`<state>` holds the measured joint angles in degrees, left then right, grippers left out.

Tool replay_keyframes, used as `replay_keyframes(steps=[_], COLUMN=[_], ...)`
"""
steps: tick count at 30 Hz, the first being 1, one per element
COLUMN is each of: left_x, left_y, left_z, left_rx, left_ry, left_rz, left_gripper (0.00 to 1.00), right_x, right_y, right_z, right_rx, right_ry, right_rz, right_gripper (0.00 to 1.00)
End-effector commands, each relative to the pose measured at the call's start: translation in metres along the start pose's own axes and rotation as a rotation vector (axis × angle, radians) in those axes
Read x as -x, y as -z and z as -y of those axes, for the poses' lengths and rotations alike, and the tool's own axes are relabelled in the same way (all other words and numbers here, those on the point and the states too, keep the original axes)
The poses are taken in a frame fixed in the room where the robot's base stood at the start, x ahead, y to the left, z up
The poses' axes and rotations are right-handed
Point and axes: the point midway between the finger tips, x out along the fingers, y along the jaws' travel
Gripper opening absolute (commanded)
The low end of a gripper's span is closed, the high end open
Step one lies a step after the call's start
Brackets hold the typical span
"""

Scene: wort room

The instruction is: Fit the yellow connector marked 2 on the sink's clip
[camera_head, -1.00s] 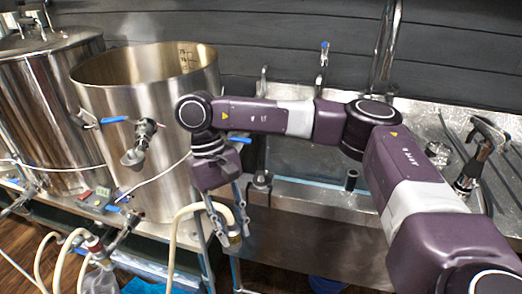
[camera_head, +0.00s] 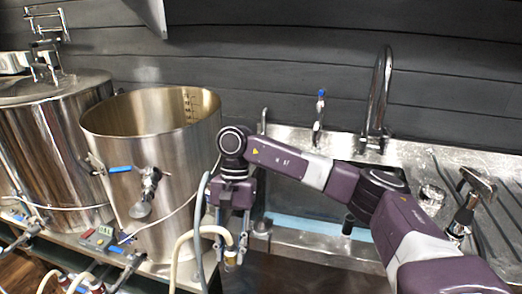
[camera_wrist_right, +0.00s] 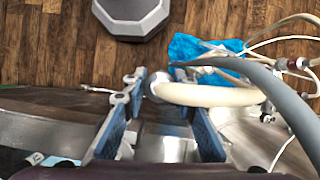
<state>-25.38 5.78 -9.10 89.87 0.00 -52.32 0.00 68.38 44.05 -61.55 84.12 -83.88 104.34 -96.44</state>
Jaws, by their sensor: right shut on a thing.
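My right gripper (camera_head: 232,243) points down in front of the sink's left front corner. The number on the connector cannot be read. In the right wrist view, the two blue-grey fingers (camera_wrist_right: 160,112) stand on either side of the hose end, and the cream hose (camera_wrist_right: 215,96) runs off to the right. A dark clip (camera_head: 262,229) sits on the sink's (camera_head: 310,240) front edge, just right of the gripper and apart from it. My left gripper is out of view.
A large steel kettle (camera_head: 150,125) with a blue-handled valve (camera_head: 148,180) stands left of the gripper. A grey hose (camera_head: 199,225) hangs close beside it. The sink tap (camera_head: 378,100) rises at the back. In the wrist view, a blue cloth-like thing (camera_wrist_right: 195,48) lies on the wooden floor.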

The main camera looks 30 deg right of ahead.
Motion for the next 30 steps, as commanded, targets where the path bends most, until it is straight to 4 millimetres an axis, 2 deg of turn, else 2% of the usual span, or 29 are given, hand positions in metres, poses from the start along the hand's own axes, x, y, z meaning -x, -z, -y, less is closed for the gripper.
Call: replay_keyframes(steps=[1,8,18,24,30], left_x=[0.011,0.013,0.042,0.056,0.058], left_y=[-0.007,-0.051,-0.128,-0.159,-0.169], left_z=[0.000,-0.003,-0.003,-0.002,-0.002], left_rx=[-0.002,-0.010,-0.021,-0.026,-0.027], left_ry=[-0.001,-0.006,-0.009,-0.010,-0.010], left_rz=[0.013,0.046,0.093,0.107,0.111], left_gripper=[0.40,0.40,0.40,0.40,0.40], right_x=[0.023,0.074,0.147,0.171,0.174], right_y=[-0.004,0.004,0.020,0.029,0.034], right_z=[-0.003,-0.013,-0.039,-0.052,-0.056], right_rx=[-0.056,-0.309,-0.668,-0.797,-0.837], right_ry=[0.023,0.130,0.283,0.339,0.356], right_rz=[0.002,0.002,-0.001,-0.002,-0.001], right_gripper=[0.00,0.00,0.00,0.00,0.00])
